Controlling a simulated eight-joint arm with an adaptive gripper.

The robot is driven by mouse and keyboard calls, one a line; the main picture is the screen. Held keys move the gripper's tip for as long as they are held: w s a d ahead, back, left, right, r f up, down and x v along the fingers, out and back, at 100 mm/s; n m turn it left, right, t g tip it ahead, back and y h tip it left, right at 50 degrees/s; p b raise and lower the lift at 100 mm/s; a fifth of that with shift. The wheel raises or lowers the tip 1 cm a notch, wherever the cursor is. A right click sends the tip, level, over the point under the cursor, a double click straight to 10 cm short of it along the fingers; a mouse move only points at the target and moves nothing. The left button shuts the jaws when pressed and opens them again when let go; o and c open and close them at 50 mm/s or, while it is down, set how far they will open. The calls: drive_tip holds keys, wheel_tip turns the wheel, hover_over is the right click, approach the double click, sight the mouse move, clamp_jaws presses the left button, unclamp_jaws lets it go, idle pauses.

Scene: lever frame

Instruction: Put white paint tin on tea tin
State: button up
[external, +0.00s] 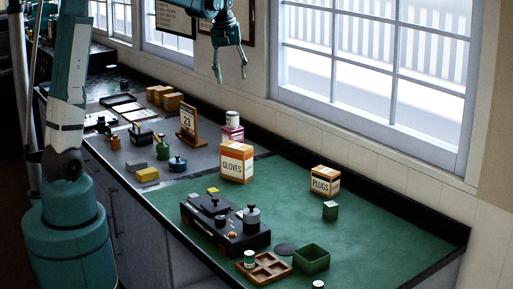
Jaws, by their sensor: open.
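A small white cylindrical tin with a dark top (232,118), which looks like the white paint tin, appears upright on top of a red and pale tin (232,134), probably the tea tin. The lower part of the red tin is hidden behind the gloves box. The picture is too small to read either label. My gripper (230,73) is open and empty, with its fingers pointing down. In the picture it is above the white tin, clearly apart from it.
The gloves box (236,162) stands just in front of the red tin. A calendar stand (187,123) is to its left. A black device (225,225), wooden tray (265,269), green bin (311,259) and plugs box (325,180) stand on the green mat (385,230). Windows line the wall behind.

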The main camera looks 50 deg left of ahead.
drive_tip(key=s+d+r+m+t, duration=0.1)
drive_tip(key=s+d+r+m, duration=0.15)
drive_tip(key=s+d, duration=0.55)
drive_tip(key=s+d+r+m+t, duration=0.1)
drive_tip(key=s+d+m, duration=0.2)
drive_tip(key=s+d, duration=0.45)
drive_tip(key=s+d+f+m+t, duration=0.1)
drive_tip(key=s+d+f, duration=0.3)
drive_tip(key=s, duration=0.6)
drive_tip(key=s+d+f+m+t, duration=0.2)
drive_tip(key=s+d+f+m, duration=0.2)
drive_tip(key=s, duration=0.6)
drive_tip(key=shift+s+m+h, duration=0.3)
drive_tip(key=shift+s+m, duration=0.05)
drive_tip(key=shift+s, duration=0.05)
drive_tip(key=shift+f, duration=0.15)
